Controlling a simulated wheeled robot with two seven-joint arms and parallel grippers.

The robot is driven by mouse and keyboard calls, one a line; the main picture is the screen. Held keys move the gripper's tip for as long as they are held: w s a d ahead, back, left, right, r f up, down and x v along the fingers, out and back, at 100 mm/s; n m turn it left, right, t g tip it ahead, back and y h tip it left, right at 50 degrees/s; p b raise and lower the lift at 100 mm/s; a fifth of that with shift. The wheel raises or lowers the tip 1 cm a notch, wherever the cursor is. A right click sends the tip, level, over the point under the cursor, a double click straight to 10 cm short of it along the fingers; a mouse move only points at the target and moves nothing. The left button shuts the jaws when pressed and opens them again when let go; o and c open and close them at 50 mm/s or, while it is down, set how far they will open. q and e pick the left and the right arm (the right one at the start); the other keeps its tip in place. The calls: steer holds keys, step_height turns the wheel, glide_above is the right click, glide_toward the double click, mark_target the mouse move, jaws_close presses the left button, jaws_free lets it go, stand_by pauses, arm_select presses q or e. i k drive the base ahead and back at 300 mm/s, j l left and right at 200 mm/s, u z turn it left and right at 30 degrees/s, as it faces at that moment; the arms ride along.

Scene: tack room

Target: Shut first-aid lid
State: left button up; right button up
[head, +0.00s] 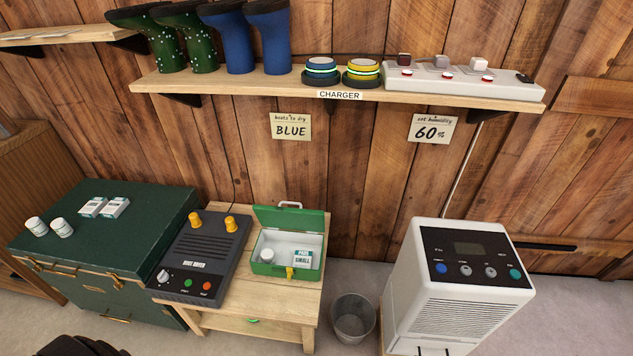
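The green first-aid box (284,271) stands on the right part of the low wooden table. Its lid (290,218) is open, tilted up at the back toward the wall, with a pale handle on its top edge. A yellow latch (290,272) is on the front of the box. Inside are a white round container (267,256) and a white packet labelled "PADS SMALL" (303,258). I see neither of my grippers in the head view.
The boot dryer (205,256) with yellow pegs stands close left of the box. A green trunk (110,225) is further left, a metal bin (353,315) and white dehumidifier (455,290) to the right. A loaded shelf (450,97) runs above. A dark object shows at bottom left.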

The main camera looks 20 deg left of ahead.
mark_target(311, 220)
steer(key=u, duration=1)
steer(key=k, duration=0.5)
